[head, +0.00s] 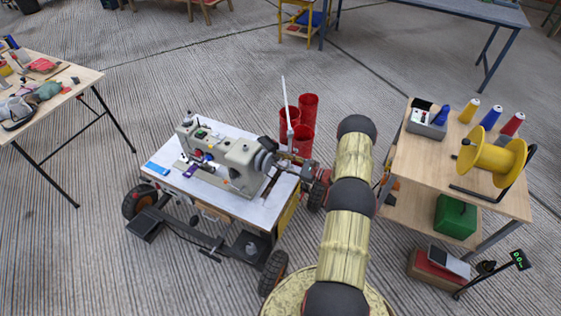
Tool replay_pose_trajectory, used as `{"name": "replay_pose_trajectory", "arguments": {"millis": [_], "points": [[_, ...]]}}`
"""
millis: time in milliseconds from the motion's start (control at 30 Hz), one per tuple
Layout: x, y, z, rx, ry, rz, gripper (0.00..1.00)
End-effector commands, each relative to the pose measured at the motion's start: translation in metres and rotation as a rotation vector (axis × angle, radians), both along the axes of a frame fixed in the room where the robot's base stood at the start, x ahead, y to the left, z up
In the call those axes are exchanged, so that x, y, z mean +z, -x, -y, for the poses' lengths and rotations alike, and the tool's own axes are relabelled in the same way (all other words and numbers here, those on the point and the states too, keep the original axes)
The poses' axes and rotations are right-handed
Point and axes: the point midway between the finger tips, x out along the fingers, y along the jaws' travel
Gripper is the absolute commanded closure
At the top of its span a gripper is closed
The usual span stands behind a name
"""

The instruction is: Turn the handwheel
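A grey-beige sewing machine (225,160) stands on a white-topped wheeled table (235,207). Its dark handwheel (264,161) is at the right end of the machine. My gripper (281,165) reaches in from the right, just beside the handwheel, at the end of my tan and dark arm. The fingers are small and dark in this view, and they overlap the handwheel area. I cannot tell whether they touch the rim or whether they are open or shut.
Red cylinders (307,107) and a thin white upright rod (286,103) stand behind my gripper. A wooden table (400,160) at right holds thread cones and a yellow spool (492,157). Another table (75,85) is at left.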

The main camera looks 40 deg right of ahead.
Motion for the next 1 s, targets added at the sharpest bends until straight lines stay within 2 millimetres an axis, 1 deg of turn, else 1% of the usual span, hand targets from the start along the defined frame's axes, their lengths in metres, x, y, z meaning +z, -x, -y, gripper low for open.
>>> {"name": "replay_pose_trajectory", "arguments": {"millis": [167,767,1000], "points": [[0.0001,0.0001,0.0000,0.000,0.000,0.000,0.66],[0.0000,0.0004,0.0000,0.000,0.000,0.000,1.00],[-0.0002,0.0005,-0.0002,0.001,0.001,0.000,1.00]]}}
